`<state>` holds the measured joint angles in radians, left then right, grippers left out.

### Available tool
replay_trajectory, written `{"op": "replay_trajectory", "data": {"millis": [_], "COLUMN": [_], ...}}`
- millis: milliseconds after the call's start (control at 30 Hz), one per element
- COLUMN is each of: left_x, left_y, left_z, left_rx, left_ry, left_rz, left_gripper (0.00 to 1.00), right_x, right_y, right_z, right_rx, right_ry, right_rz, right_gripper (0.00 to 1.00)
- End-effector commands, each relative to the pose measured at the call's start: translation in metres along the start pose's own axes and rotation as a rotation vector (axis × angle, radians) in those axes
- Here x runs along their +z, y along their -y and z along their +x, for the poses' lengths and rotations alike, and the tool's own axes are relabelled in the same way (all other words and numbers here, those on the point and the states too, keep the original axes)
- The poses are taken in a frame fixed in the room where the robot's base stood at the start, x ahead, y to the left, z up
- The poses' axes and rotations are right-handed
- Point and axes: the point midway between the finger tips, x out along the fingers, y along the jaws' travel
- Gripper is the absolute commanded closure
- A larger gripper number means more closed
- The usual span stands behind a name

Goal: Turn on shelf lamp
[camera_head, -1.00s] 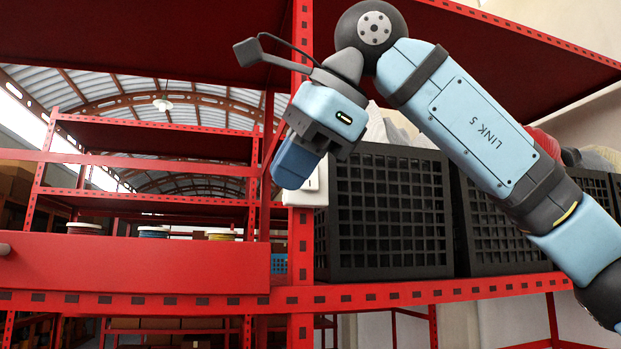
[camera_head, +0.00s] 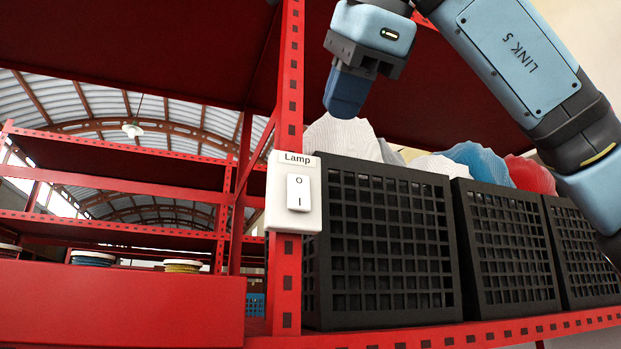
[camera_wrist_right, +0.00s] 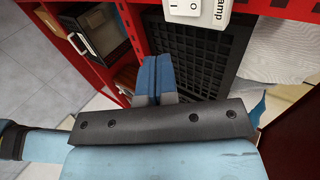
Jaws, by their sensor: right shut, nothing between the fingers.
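The lamp switch (camera_head: 294,193) is a white box on the red shelf post, labelled "Lamp", with a white rocker marked O at the top and I at the bottom. It also shows in the right wrist view (camera_wrist_right: 196,10) at the top edge, partly cut off. My right gripper (camera_head: 346,95) is shut and empty, above and to the right of the switch, apart from it. Its blue fingers (camera_wrist_right: 158,78) are pressed together in the wrist view. My left gripper is not in view. The lamp the switch controls cannot be made out.
Black crates (camera_head: 385,240) with crumpled cloth-like contents stand on the shelf right of the switch. The red post (camera_head: 289,75) rises to an upper red shelf. A red panel (camera_head: 120,303) lies at left, with spools (camera_head: 92,258) behind. Space before the switch is clear.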

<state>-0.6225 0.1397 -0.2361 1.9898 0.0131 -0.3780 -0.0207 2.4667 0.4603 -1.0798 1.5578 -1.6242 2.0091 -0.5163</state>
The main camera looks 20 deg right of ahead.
Motion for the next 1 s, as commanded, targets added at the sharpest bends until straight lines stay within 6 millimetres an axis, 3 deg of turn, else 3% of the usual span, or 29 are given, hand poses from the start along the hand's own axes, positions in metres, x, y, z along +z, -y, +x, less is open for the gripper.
{"op": "replay_trajectory", "data": {"millis": [167,600,800,1000], "left_x": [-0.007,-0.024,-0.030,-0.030], "left_y": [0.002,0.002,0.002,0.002], "left_z": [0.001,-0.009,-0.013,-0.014], "left_rx": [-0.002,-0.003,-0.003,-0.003], "left_ry": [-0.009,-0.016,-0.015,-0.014], "left_rz": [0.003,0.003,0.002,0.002], "left_gripper": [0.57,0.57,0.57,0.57], "right_x": [-0.001,0.000,0.000,0.000], "right_y": [0.001,0.005,0.016,0.019], "right_z": [0.019,0.106,0.128,0.135], "right_rx": [0.003,0.004,0.003,0.002], "right_ry": [-0.001,-0.001,0.000,0.001], "right_rz": [0.001,0.001,0.001,0.001], "right_gripper": [1.00,1.00,1.00,1.00]}}
